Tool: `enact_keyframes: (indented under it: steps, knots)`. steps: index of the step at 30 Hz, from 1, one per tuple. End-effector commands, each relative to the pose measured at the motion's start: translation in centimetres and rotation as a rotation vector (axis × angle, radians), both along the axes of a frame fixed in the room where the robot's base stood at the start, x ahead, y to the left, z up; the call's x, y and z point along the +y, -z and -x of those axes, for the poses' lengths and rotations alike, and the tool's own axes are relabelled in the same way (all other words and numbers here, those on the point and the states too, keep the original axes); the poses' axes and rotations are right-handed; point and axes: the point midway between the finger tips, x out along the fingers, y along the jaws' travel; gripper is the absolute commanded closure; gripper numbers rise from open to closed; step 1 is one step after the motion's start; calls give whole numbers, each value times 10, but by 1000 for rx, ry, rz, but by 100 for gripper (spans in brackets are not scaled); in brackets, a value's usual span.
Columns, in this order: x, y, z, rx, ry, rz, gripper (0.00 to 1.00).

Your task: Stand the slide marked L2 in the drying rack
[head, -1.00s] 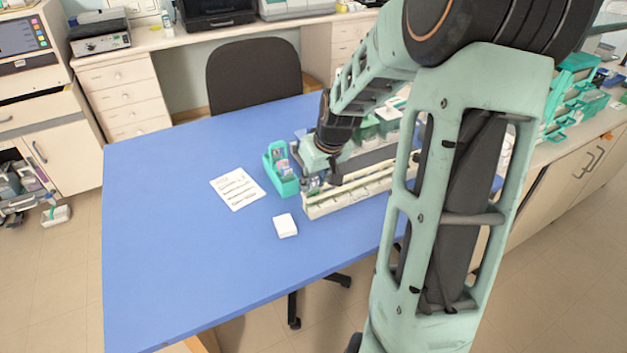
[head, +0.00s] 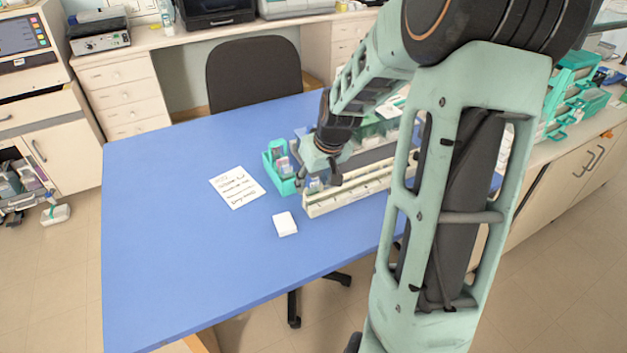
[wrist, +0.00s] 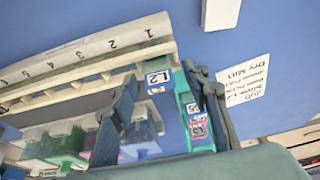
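The slide marked L2 (wrist: 158,78) shows its label in the wrist view, upright at the edge of the cream rack with numbered positions (wrist: 84,52), near number 1. I cannot tell how deep it sits in a slot. My gripper (wrist: 163,80) has its two dark fingers spread wide, with the slide between them, closer to the left finger. I see no clear grip on it. In the head view my gripper (head: 325,172) is low over the left end of the cream rack (head: 350,192); a small blue-and-white piece shows below it.
A green carrier with labelled slides (wrist: 181,92) stands close by the right finger. Clear-walled jars (wrist: 60,140) line the rack's other side. The table's left is clear.

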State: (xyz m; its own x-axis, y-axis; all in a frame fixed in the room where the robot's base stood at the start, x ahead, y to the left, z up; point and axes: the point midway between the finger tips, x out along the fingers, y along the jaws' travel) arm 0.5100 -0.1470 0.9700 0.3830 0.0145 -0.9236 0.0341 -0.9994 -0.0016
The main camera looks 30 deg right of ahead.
Motion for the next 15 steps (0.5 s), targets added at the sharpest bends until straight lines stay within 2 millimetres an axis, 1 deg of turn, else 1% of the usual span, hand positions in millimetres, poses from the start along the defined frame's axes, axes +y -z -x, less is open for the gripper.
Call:
enact_keyframes:
  steps: [5, 8, 11, 15]
  knots:
    - [0, -1, 0, 0, 0, 0, 57]
    - [-1, -7, 2, -1, 1, 1, 57]
    - [-2, -18, 7, -3, 3, 3, 57]
    - [-2, -42, 16, -3, 3, 5, 57]
